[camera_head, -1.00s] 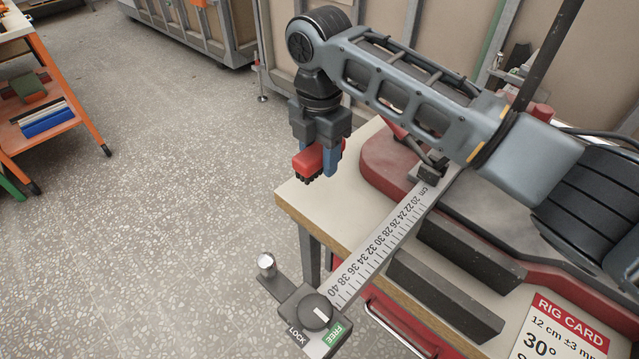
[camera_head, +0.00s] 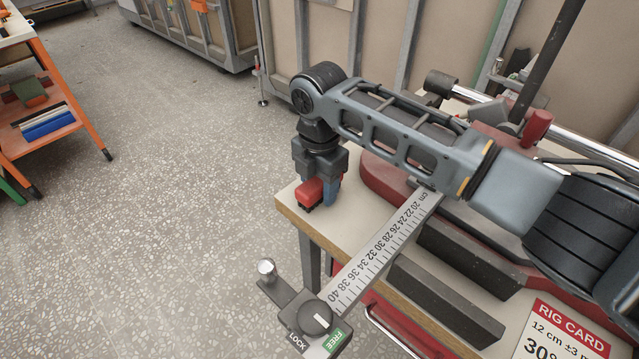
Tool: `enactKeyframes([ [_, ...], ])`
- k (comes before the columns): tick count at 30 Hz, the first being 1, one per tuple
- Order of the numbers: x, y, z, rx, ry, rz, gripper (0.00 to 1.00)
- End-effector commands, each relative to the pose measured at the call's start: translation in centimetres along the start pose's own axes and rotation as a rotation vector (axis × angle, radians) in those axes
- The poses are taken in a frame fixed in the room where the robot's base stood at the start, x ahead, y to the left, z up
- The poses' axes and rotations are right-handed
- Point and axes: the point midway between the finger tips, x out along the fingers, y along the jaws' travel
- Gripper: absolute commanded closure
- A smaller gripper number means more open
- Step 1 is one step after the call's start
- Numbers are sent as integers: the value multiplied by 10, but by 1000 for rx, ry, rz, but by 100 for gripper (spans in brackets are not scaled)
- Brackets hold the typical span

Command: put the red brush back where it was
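The red brush (camera_head: 310,193) has a red body with dark bristles on its underside. My gripper (camera_head: 323,190) points down with its blue fingers shut on the brush, above the far left corner of the pale bench top (camera_head: 297,205). The fingers hide part of the brush. I cannot tell whether the bristles touch the bench top.
A ruler (camera_head: 378,250) runs from the red-based rig (camera_head: 385,183) to a LOCK/FREE knob (camera_head: 315,317) off the bench's front edge. Dark bars (camera_head: 445,300) lie beside it. A rig card (camera_head: 565,335) is at lower right. An orange shelf cart (camera_head: 75,115) stands at far left.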

Motion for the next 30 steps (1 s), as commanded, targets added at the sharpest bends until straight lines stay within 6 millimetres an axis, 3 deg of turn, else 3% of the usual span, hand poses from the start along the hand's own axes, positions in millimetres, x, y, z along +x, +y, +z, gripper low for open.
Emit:
enactKeyframes([
  [7,0,0,0,0,0,0,28],
  [17,-7,0,1,-1,-2,1,28],
  [20,-19,0,1,-1,-1,2,28],
  [30,-87,1,0,-1,-1,2,28],
])
